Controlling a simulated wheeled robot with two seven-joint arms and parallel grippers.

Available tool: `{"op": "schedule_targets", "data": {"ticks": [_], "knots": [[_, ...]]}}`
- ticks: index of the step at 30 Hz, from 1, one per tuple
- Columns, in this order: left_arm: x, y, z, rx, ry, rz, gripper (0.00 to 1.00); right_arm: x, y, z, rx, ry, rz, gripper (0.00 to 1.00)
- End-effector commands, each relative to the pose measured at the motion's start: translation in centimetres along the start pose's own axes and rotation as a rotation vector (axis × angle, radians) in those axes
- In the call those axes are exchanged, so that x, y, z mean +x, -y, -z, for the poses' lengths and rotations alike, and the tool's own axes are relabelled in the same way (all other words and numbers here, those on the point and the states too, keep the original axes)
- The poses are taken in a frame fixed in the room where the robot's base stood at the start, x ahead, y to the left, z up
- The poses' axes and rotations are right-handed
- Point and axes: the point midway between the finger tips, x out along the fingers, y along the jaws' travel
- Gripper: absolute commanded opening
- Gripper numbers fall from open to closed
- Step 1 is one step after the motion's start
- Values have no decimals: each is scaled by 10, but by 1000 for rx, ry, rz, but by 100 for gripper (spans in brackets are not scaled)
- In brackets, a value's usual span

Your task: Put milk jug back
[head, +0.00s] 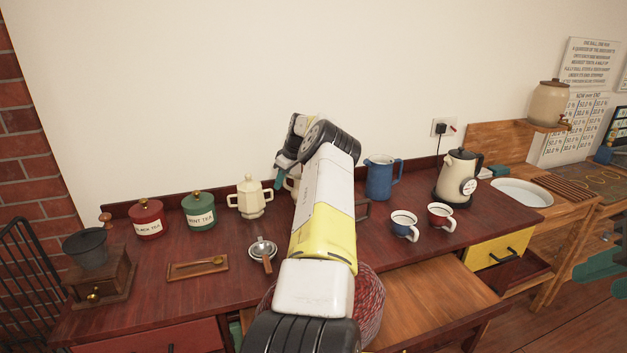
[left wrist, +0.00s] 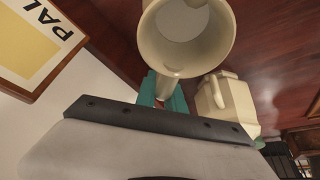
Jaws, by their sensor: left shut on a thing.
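A cream jug (left wrist: 185,62), which I take to be the milk jug, fills the top middle of the left wrist view with its round mouth toward the camera and a pale inside. My left gripper (left wrist: 165,90) is shut on its handle side with teal fingers. In the head view my left gripper (head: 279,177) is over the back of the dark red counter, and my arm hides most of the jug (head: 290,184). I cannot tell whether the jug touches the counter. My right gripper (head: 608,270) is empty at the right edge, its teal fingers apart.
A cream faceted two-handled pot (head: 250,197) stands left of the arm. A blue jug (head: 383,178), two cups (head: 404,226) and a kettle (head: 458,178) stand to the right. A strainer (head: 262,250) lies in front. A woven basket (head: 371,305) is partly behind my arm.

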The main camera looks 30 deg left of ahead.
Motion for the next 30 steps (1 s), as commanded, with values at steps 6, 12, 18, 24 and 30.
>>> {"op": "schedule_targets", "data": {"ticks": [6, 12, 18, 24, 30], "knots": [[2, 0, -1, 0, 0, 1, 35, 0, 0, 0, 0, 0, 0, 36], [2, 0, -1, 0, 0, 1, 35, 0, 0, 0, 0, 0, 0, 36], [-8, 0, 1, 0, 0, -1, 35, 0, 0, 0, 0, 0, 0, 36], [-46, -1, 1, 0, 0, -4, 35, 0, 0, 0, 0, 0, 0, 36], [-88, -1, 1, 0, 0, -2, 35, 0, 0, 0, 0, 0, 0, 36]]}}
